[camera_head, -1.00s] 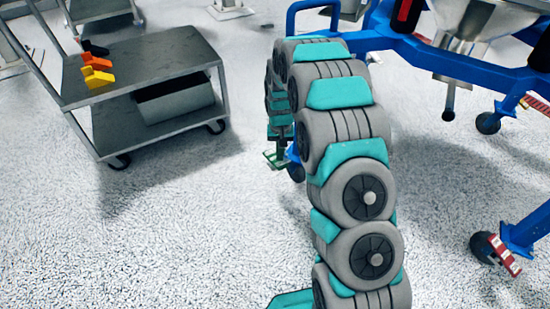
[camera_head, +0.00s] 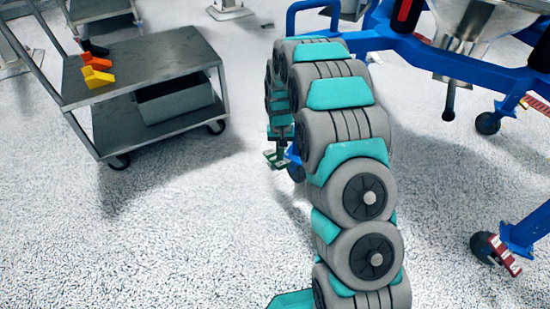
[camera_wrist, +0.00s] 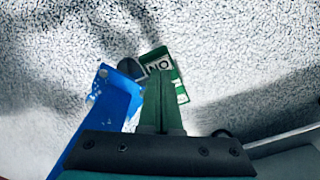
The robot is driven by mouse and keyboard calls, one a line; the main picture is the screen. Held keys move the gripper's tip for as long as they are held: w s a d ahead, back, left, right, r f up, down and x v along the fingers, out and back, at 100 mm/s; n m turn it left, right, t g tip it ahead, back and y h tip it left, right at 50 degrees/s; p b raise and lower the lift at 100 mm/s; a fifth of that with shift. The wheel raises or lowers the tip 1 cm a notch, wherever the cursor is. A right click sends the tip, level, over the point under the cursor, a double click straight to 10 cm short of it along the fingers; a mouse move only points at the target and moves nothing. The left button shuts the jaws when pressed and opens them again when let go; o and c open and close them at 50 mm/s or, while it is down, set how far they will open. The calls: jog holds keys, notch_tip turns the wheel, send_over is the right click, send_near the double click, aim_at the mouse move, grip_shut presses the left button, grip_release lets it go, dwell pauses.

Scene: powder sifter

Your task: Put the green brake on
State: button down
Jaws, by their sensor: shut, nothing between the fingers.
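The green brake (camera_wrist: 179,82) shows in the wrist view as a green pedal with a white label reading "ON", seen upside down. It sits beside a dark caster wheel (camera_wrist: 130,68) at the end of a blue leg (camera_wrist: 103,108). My gripper (camera_wrist: 160,78) is shut, with its fingers together and nothing held. Its tips overlap the brake's near part in this view; I cannot tell whether they touch it. In the head view the green brake (camera_head: 272,161) is small, beside the caster at the blue leg's foot, with my gripper (camera_head: 281,155) just over it, partly hidden by my arm.
The blue sifter frame (camera_head: 405,45) stands at the upper right. Red brakes (camera_head: 503,254) are on its right-hand casters. A grey cart (camera_head: 140,70) with yellow and black items (camera_head: 96,72) stands at the left. The floor between is clear.

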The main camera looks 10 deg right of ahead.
jog(key=shift+f, duration=1.35)
dwell(1.3)
jog(key=shift+r, duration=0.1)
jog(key=shift+r+p, duration=0.75)
jog(key=shift+r, duration=2.65)
